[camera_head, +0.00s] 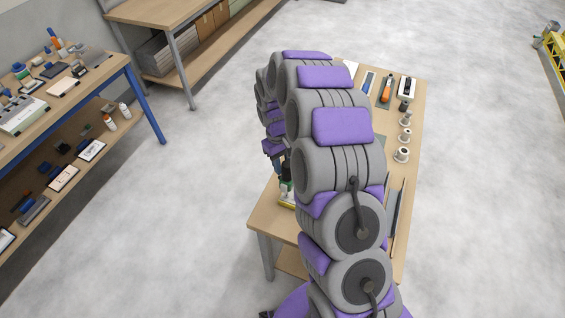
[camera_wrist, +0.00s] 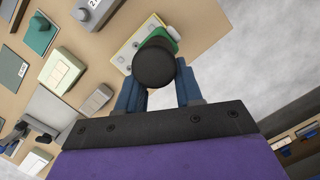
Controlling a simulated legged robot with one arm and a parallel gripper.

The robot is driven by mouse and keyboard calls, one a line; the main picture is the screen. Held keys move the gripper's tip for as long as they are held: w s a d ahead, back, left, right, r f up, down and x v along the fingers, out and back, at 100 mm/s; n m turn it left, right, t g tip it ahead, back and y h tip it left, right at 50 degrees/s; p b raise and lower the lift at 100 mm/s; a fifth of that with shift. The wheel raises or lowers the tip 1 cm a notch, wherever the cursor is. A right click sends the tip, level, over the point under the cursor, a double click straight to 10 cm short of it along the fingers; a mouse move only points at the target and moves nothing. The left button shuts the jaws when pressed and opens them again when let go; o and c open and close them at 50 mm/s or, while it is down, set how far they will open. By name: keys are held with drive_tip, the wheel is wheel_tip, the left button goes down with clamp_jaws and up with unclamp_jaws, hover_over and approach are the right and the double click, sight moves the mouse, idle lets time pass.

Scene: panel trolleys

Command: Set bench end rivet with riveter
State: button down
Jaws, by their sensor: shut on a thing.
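My gripper (camera_wrist: 157,84) is shut on a tool with a round black end (camera_wrist: 154,67) and a green body (camera_wrist: 166,37), which looks like the riveter. The tool is over a pale plate with a yellow edge (camera_wrist: 122,61) on the wooden bench (camera_wrist: 205,18). Small metal studs show on the plate beside the tool. I cannot tell whether the tool touches the plate, and its far end is hidden. In the head view my arm covers most of the bench (camera_head: 262,215), and a green part of the tool (camera_head: 286,187) shows at the bench's left edge.
A pale green block (camera_wrist: 62,68) and a grey block (camera_wrist: 96,100) lie near the plate. A blue-framed bench (camera_head: 143,105) stands left; floor between is clear.

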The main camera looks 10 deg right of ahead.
drive_tip(key=shift+w+x, duration=0.2)
drive_tip(key=shift+x, duration=0.95)
idle(1.5)
drive_tip(key=shift+a+r, duration=0.1)
drive_tip(key=shift+r, duration=0.05)
drive_tip(key=shift+s+p+v, duration=0.15)
drive_tip(key=shift+p+v, duration=0.05)
drive_tip(key=shift+v, duration=0.7)
drive_tip(key=shift+s+p+v, duration=0.15)
drive_tip(key=shift+s+v, duration=0.05)
drive_tip(key=shift+v, duration=0.7)
drive_tip(key=shift+w+r, duration=0.1)
drive_tip(key=shift+r, duration=0.05)
drive_tip(key=shift+s+d+p+v, duration=0.1)
drive_tip(key=shift+s+p+v, duration=0.15)
drive_tip(key=shift+v, duration=0.75)
drive_tip(key=shift+s+d+p+v, duration=0.15)
drive_tip(key=shift+p+v, duration=0.15)
drive_tip(key=shift+v, duration=0.65)
drive_tip(key=shift+s+a+p+v, duration=0.15)
drive_tip(key=shift+p+v, duration=0.15)
drive_tip(key=shift+v, duration=0.7)
drive_tip(key=shift+d, duration=0.25)
